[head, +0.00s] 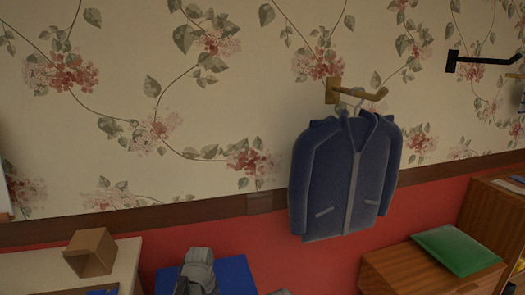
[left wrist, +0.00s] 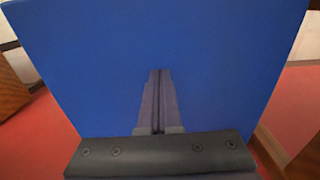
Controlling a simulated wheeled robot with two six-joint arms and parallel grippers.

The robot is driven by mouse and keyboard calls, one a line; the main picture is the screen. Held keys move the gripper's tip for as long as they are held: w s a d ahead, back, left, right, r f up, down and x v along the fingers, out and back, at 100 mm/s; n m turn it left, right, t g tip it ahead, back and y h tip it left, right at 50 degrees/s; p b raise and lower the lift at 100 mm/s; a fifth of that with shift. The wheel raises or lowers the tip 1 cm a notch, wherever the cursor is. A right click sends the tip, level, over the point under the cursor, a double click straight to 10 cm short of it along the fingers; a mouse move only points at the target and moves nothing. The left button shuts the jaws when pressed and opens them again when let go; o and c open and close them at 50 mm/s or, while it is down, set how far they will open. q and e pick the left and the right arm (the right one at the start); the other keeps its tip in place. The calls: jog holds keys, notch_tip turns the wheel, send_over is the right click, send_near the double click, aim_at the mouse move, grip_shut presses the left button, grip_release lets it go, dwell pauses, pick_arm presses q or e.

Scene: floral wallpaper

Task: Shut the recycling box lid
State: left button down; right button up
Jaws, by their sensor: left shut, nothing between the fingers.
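A flat blue panel, which looks like the recycling box lid (head: 236,272), shows at the bottom of the head view against the red lower wall. It also fills most of the left wrist view (left wrist: 90,60). My left gripper (left wrist: 160,75) is shut and empty, its fingers lying in front of the blue face. I cannot tell whether the fingertips touch it. A grey part of my arm covers some of the panel in the head view. The box body and the hinge are hidden or out of frame. My right gripper is not in view.
A blue jacket (head: 345,175) hangs from a wall hook (head: 360,92). A pale table (head: 125,262) with a brown open box (head: 90,252) stands at the left. A wooden cabinet (head: 400,270) with a green item (head: 458,250) is at the right. Red floor shows around the panel.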

pick_arm(q)
jog(key=shift+r, duration=0.2)
dwell(0.3)
notch_tip(320, 180, up, 14)
jog(key=p, duration=1.4)
jog(key=s+d+r+m+p, duration=0.2)
jog(key=s+d+m, duration=0.1)
jog(key=s+d, duration=0.2)
jog(key=s+d+r+m+y+p, duration=0.1)
jog(key=s+d+m, duration=0.3)
jog(key=s, duration=0.5)
jog(key=shift+s+d+r+p, duration=0.15)
jog(key=shift+d+r+p, duration=0.6)
jog(key=shift+r+p, duration=0.1)
